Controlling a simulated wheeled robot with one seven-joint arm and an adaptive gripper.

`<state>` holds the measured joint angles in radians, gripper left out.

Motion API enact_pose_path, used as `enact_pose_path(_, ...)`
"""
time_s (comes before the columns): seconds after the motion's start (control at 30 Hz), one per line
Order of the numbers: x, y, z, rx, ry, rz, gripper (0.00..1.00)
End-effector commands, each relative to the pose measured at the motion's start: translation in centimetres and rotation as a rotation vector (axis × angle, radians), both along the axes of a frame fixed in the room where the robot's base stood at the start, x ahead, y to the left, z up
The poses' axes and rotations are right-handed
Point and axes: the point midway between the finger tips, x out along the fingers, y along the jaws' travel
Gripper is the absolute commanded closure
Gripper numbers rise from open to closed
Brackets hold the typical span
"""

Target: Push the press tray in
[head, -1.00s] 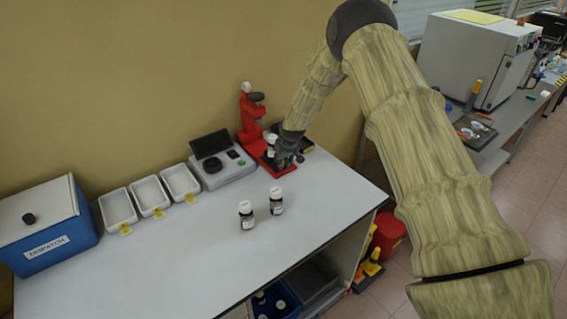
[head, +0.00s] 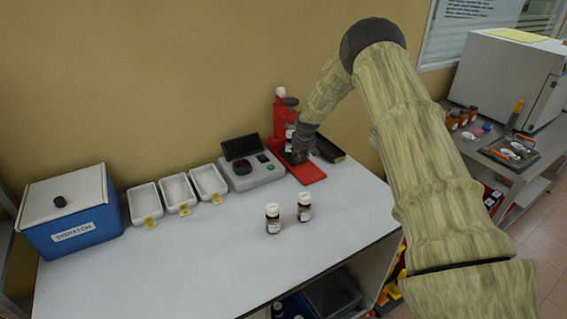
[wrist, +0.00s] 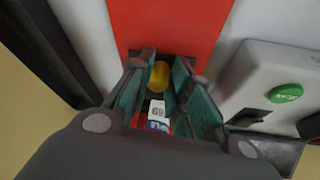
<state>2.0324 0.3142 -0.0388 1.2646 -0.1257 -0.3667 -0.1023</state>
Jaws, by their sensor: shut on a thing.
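The red press (head: 280,108) stands at the back of the white table against the wall. Its red base plate (head: 314,173) reaches forward, and its front part is bare; it also shows in the wrist view (wrist: 165,22). My gripper (head: 298,157) is low over the plate, close to the press column. In the wrist view my gripper (wrist: 160,85) is shut around a small yellow knob (wrist: 159,76), which appears to belong to the dark press tray. A white labelled item (wrist: 157,112) sits behind the knob. My fingers hide most of the tray.
A grey device (head: 252,172) with a green button stands left of the press, and a black block (head: 328,149) lies at its right. Two capped bottles (head: 273,218) (head: 304,207) stand in front. White trays (head: 178,193) and a blue box (head: 72,215) are farther left.

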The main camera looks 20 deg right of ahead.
Motion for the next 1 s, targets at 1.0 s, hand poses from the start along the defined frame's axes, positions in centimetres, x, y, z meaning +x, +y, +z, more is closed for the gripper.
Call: enact_pose_path(1.0, 0.2, -0.3, 1.4, -0.002, -0.013, -0.004, 0.71)
